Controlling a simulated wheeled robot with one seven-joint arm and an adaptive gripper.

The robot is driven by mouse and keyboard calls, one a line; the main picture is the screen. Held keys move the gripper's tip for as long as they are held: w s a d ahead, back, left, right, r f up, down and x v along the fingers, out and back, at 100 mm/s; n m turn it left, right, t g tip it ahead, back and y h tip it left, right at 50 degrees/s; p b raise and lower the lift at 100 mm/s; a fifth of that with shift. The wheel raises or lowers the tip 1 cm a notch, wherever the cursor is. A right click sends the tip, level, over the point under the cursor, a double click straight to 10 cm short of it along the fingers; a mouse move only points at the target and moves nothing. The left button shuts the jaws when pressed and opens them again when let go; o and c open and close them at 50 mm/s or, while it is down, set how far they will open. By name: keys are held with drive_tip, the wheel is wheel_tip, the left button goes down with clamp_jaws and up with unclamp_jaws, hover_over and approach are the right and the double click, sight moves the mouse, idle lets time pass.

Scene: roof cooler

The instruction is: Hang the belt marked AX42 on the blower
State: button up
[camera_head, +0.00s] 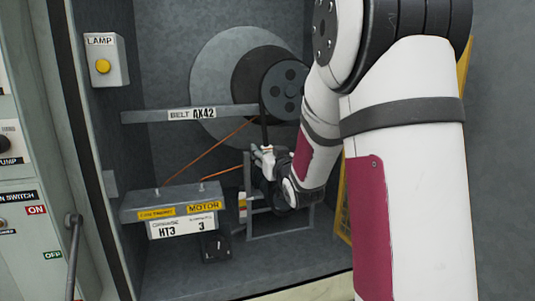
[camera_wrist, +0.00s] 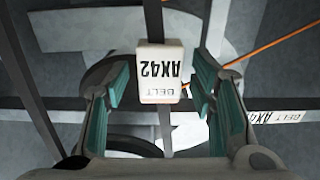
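The belt marked AX42 is a dark strap with a white tag (camera_wrist: 160,72), which reads upside down in the wrist view. In the head view a dark strap (camera_head: 264,132) runs down from the edge of the blower's dark pulley (camera_head: 284,90) to my gripper (camera_head: 265,160). Whether it loops round the pulley cannot be told. In the wrist view my gripper (camera_wrist: 160,85) has its two teal-padded fingers either side of the tag, with a narrow gap on each side. The fingers look open around it. My arm hides the right part of the blower.
A grey bar (camera_head: 145,116) with a BELT AX42 label crosses left of the pulley. The motor box (camera_head: 150,205) stands below, with orange cords (camera_head: 205,152) rising from it. A grey frame (camera_head: 280,235) stands under my gripper. A lamp box (camera_head: 106,60) is on the left wall.

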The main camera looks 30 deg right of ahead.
drive_tip(key=shift+s, duration=0.1)
drive_tip(key=v, duration=0.7)
drive_tip(key=shift+s+a+r, duration=0.1)
drive_tip(key=shift+s+a, duration=0.05)
drive_tip(key=shift+a, duration=0.05)
drive_tip(key=s+a+f+n+g+y, duration=0.1)
drive_tip(key=s+a+f+g+y, duration=0.1)
drive_tip(key=s+a+g, duration=0.4)
drive_tip(key=s+a+f+n+g+y, duration=0.1)
drive_tip(key=s+a+g, duration=0.5)
drive_tip(key=s+a, duration=0.8)
drive_tip(key=s+n+y, duration=0.1)
drive_tip(key=s+y, duration=0.1)
drive_tip(key=s, duration=0.5)
drive_tip(key=shift+s+a+f, duration=0.3)
drive_tip(key=shift+s+f, duration=0.05)
drive_tip(key=shift+f, duration=0.05)
